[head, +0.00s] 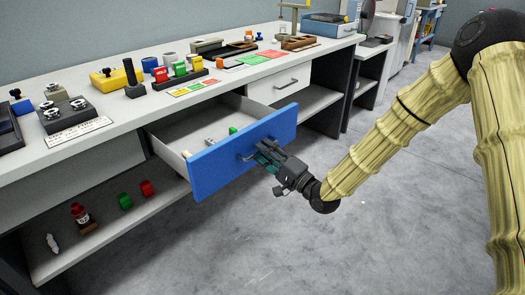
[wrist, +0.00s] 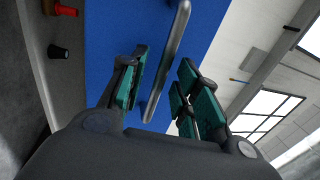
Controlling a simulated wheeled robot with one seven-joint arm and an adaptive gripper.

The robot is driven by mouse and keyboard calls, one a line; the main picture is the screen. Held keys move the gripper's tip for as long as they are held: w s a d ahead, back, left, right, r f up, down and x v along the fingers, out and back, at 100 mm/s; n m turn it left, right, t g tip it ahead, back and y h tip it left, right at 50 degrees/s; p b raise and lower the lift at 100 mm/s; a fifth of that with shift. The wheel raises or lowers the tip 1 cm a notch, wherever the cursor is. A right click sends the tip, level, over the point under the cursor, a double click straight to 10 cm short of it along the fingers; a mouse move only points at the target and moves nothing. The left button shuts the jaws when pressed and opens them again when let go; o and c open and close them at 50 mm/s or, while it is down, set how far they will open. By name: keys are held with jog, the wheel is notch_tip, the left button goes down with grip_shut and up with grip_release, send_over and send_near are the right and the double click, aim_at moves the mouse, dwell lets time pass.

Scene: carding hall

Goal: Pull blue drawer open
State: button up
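The blue drawer (head: 217,168) stands pulled well out from under the white bench, its inside showing. Small items lie in it, one of them a green block (head: 233,130). My gripper (head: 264,157) is at the drawer's front, by its handle, and hides part of it. In the wrist view the blue front (wrist: 107,35) fills the upper middle. The grey bar handle (wrist: 170,58) runs between the two teal finger pads of my gripper (wrist: 165,88). The fingers are apart, with a gap showing on each side of the bar, so the gripper looks open around the handle.
The bench top (head: 150,108) holds blocks, trays and cards. A closed white drawer (head: 281,84) is to the right. The floor in front is clear.

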jog(key=v, duration=1.1)
jog(key=shift+w, duration=0.1)
jog(key=s+d+f+n+g+h, duration=0.15)
jog(key=s+f+h, duration=0.3)
jog(key=f, duration=0.75)
jog(key=s+d+f+n+g+h, duration=0.1)
jog(key=s+f+g+h, duration=0.3)
jog(key=f, duration=0.7)
jog(key=s+d+f+n+g+h, duration=0.2)
jog(key=s+d+f, duration=0.25)
jog(key=s, duration=0.45)
jog(key=s+d+f+n+g+h, duration=0.1)
jog(key=s+d+f+g+h, duration=0.15)
jog(key=s+f, duration=0.45)
jog(key=s+d+f+n+g+h, duration=0.1)
jog(key=s+d+f+n+g, duration=0.2)
jog(key=s, duration=0.9)
notch_tip(320, 180, up, 21)
jog(key=s+d+p, duration=0.2)
jog(key=p, duration=1.9)
jog(key=shift+s+g+h+p, duration=0.25)
jog(key=shift+g+h+p, duration=0.1)
jog(key=shift+g+h, duration=0.05)
